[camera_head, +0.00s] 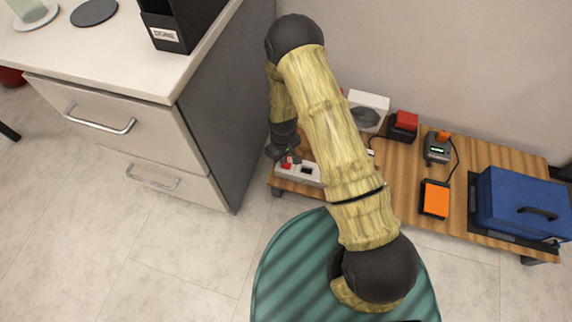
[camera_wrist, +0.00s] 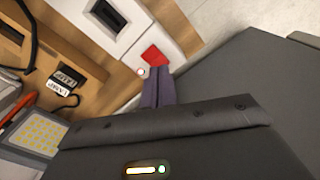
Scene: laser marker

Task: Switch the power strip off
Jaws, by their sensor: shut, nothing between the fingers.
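The power strip (camera_head: 308,173) is white with dark sockets and lies near the left end of the low wooden bench. In the wrist view the strip (camera_wrist: 128,22) shows a dark socket, a red switch (camera_wrist: 153,55) and a small glowing light (camera_wrist: 141,72) beside the switch. My gripper (camera_head: 285,158) is over the strip's left end, at the red switch. In the wrist view its fingers (camera_wrist: 158,75) are shut and empty, with the tips right by the switch. I cannot tell whether they touch it. My arm hides part of the bench.
The wooden bench (camera_head: 395,205) also bears a white box (camera_head: 368,100), a black box with a red top (camera_head: 404,125), a small device (camera_head: 437,147), an orange pad (camera_head: 435,198) and a blue case (camera_head: 520,205). A drawer cabinet (camera_head: 215,110) stands close left of my gripper.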

